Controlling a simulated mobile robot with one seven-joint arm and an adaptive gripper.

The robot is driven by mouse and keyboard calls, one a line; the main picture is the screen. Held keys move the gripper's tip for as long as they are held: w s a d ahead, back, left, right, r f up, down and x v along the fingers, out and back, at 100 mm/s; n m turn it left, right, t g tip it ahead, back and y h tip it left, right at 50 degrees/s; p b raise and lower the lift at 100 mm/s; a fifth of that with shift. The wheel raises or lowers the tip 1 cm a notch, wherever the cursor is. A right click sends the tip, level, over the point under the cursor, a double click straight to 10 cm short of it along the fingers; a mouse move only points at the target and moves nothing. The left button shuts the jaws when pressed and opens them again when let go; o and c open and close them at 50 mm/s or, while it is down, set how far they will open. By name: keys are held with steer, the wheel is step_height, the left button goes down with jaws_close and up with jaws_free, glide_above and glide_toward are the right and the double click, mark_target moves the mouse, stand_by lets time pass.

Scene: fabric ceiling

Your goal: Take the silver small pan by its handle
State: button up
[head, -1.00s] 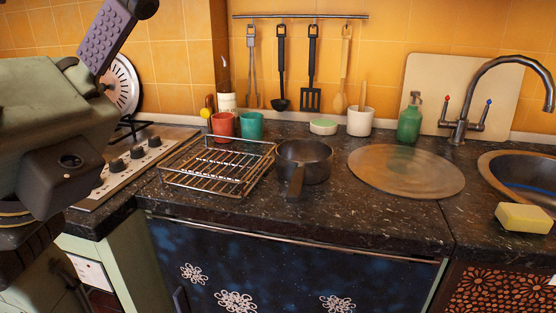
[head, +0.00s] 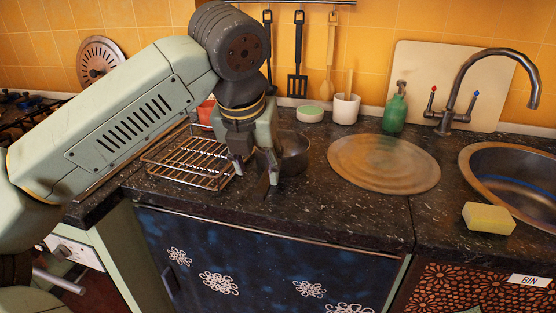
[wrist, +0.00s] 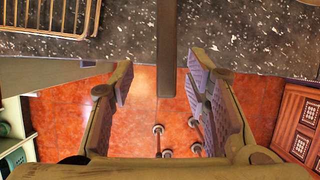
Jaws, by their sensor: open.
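The small pan (head: 294,156) is dark grey metal and stands on the counter, right of the wire rack. My gripper partly covers it in the head view. Its straight dark handle (head: 264,186) points toward the counter's front edge. My gripper (head: 256,173) is open, pointing down over the handle area. In the wrist view the handle (wrist: 167,50) comes down from the top edge between the two spread fingers of my gripper (wrist: 161,70). Gaps show on both sides of it, and the pan's bowl is out of that view.
The wire rack (head: 190,164) stands close left of the pan. A round board (head: 384,163) lies to its right, then a sink (head: 510,170) and a yellow sponge (head: 488,218). A white cup (head: 345,108) and green bottle (head: 394,110) stand behind.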

mark_target(264, 182)
steer(key=shift+d+p+x, duration=0.2)
steer(key=shift+p+x, duration=0.35)
steer(key=shift+x, duration=1.15)
steer(key=shift+d+p+x, duration=0.2)
steer(key=shift+p+x, duration=0.3)
steer(key=shift+x, duration=1.2)
steer(key=shift+s, duration=0.2)
steer(key=shift+c, duration=0.5)
jaws_close()
